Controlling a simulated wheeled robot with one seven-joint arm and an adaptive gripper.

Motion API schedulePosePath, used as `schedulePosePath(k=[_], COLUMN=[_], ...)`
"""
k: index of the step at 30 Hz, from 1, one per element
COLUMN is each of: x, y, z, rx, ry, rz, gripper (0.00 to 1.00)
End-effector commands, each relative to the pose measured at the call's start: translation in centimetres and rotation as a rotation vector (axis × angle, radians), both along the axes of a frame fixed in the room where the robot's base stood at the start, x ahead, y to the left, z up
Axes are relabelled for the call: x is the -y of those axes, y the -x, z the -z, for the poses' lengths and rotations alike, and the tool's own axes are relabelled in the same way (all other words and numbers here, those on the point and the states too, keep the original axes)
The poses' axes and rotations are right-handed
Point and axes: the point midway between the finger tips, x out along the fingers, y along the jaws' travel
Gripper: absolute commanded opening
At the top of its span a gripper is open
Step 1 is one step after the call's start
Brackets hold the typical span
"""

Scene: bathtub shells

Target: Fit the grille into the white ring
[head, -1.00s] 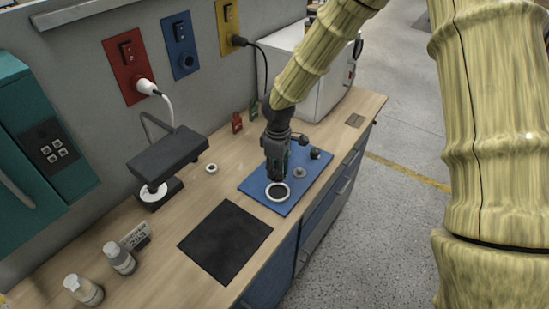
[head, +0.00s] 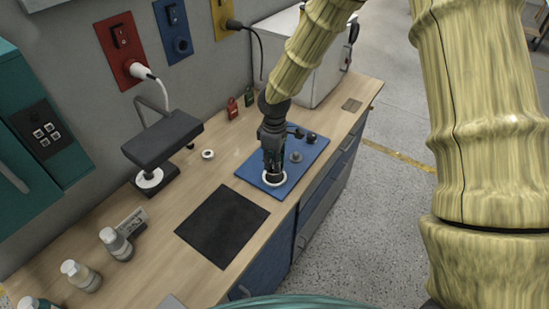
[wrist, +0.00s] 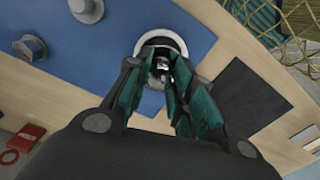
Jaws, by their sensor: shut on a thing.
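The white ring (head: 273,186) lies on the blue board (head: 312,153) near its front edge. My gripper (head: 272,174) points down at the ring and hides much of its opening. In the wrist view the ring (wrist: 161,41) shows around and beyond my fingertips (wrist: 160,82). The fingers are shut on a small shiny grey piece, likely the grille (wrist: 161,69), seen within the ring's outline. The fingers hide most of it, so I cannot tell whether it is seated.
Grey knobs, one of them (head: 295,157), stand on the board close to the right of my gripper. A black mat (head: 222,226) lies left of the board. A lamp-like black stand (head: 162,140) and small bottles (head: 115,243) are farther left. Bare wood lies between.

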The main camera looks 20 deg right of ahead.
Motion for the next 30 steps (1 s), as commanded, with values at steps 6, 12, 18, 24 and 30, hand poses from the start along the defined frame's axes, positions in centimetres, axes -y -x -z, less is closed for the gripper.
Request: schedulePosePath(k=[6, 12, 18, 24, 30], x=[0.0, 0.0, 0.0, 0.0, 0.0], y=[0.0, 0.0, 0.0, 0.0, 0.0], z=[1.8, 2.4, 2.4, 2.4, 2.3], rx=[-0.001, 0.0, 0.0, 0.0, 0.0], ry=[0.001, 0.0, 0.0, 0.0, 0.0], rz=[0.001, 0.0, 0.0, 0.0, 0.0], gripper=[0.0, 0.0, 0.0, 0.0, 0.0])
